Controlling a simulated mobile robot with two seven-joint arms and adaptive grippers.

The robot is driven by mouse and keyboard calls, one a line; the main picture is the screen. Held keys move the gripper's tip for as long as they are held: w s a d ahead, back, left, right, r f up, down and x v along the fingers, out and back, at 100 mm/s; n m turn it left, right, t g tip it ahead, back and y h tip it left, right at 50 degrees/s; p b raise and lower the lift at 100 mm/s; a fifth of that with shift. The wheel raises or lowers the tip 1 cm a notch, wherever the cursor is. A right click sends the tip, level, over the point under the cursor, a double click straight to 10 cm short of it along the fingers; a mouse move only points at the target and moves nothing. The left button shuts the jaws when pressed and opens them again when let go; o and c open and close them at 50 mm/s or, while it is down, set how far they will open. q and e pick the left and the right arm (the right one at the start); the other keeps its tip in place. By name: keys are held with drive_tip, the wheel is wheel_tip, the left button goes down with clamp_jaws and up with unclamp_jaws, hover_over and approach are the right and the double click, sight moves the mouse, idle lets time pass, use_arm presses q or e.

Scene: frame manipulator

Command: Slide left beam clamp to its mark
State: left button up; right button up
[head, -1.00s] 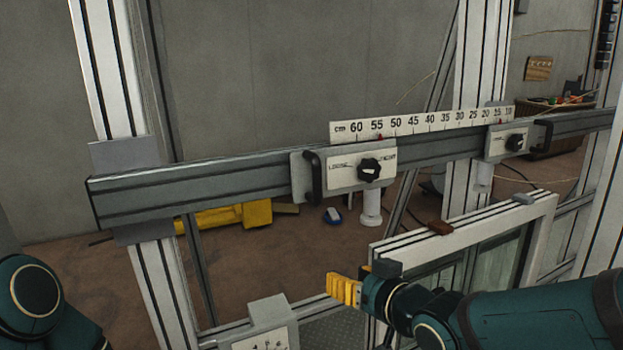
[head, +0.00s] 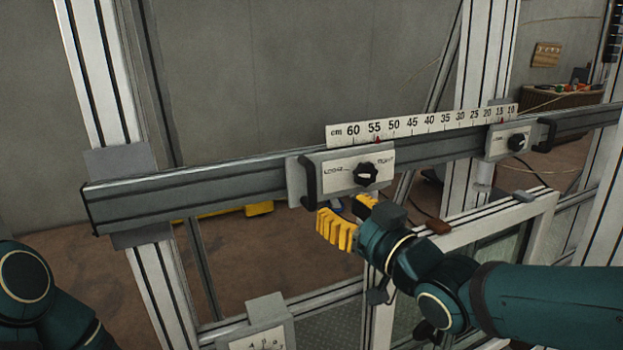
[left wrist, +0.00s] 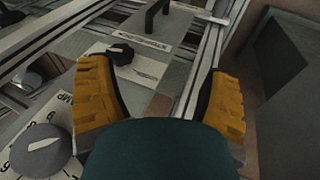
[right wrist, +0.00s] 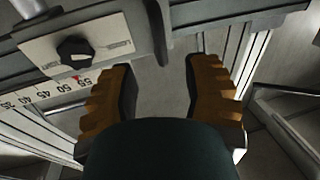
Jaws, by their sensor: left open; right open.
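The left beam clamp (head: 330,176) is a grey block with a pale label plate, a black knob and a black handle (head: 308,182) at its left end. It sits on the horizontal beam (head: 220,183) under a cm ruler (head: 420,124). A small red mark (head: 378,139) shows at about 55. My right gripper (head: 340,225) is open and empty just below the clamp. In the right wrist view its yellow fingers (right wrist: 160,85) are apart, with the clamp's handle (right wrist: 158,30) ahead of them. My left gripper (left wrist: 160,80) is open, above a plate with a black knob and handle.
A second clamp (head: 508,141) sits farther right on the beam. A white-framed panel (head: 490,222) stands below right, near my right arm. A dial box (head: 258,328) is low in front; a dial (left wrist: 38,145) shows in the left wrist view. The beam left of the clamp is clear.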

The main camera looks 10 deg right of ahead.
sight(315, 191)
drive_tip(key=x, duration=0.9)
drive_tip(key=shift+w, duration=0.15)
clamp_jaws()
